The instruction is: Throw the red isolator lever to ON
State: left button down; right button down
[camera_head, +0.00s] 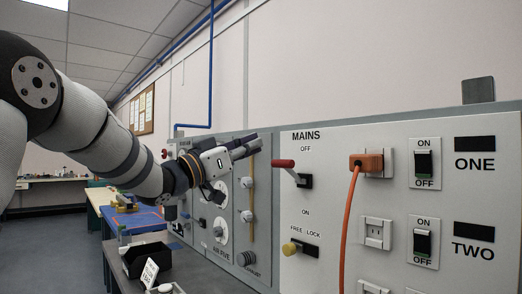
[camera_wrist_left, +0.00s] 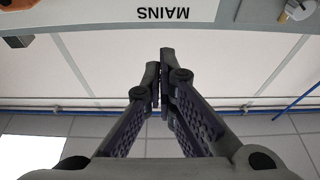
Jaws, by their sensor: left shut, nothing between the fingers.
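The red isolator lever (camera_head: 284,163) sticks out of the panel (camera_head: 330,215) under the MAINS label. Its red grip points left, out from the panel, and its base is between the OFF mark above and the ON mark below, closer to OFF. My left gripper (camera_head: 256,145) is shut and empty, up and to the left of the red grip in the head view, apart from it in the picture. The left wrist view shows the closed fingers (camera_wrist_left: 159,75) pointing at the upside-down MAINS label; the lever is not clear there. My right gripper is not in view.
A yellow knob (camera_head: 290,249) marked FREE and LOCK is below the lever. An orange plug (camera_head: 366,162) with a hanging cable is to the right, beside rocker switches ONE (camera_head: 424,164) and TWO (camera_head: 423,242). A black bin (camera_head: 147,255) stands on the bench at lower left.

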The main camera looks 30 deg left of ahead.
aim_at(291, 172)
pick_arm(q)
jog(key=w+d+f, duration=0.1)
jog(key=w+d, duration=0.1)
jog(key=w, duration=0.5)
jog(key=shift+w+d+f, duration=0.15)
jog(key=shift+d, duration=0.1)
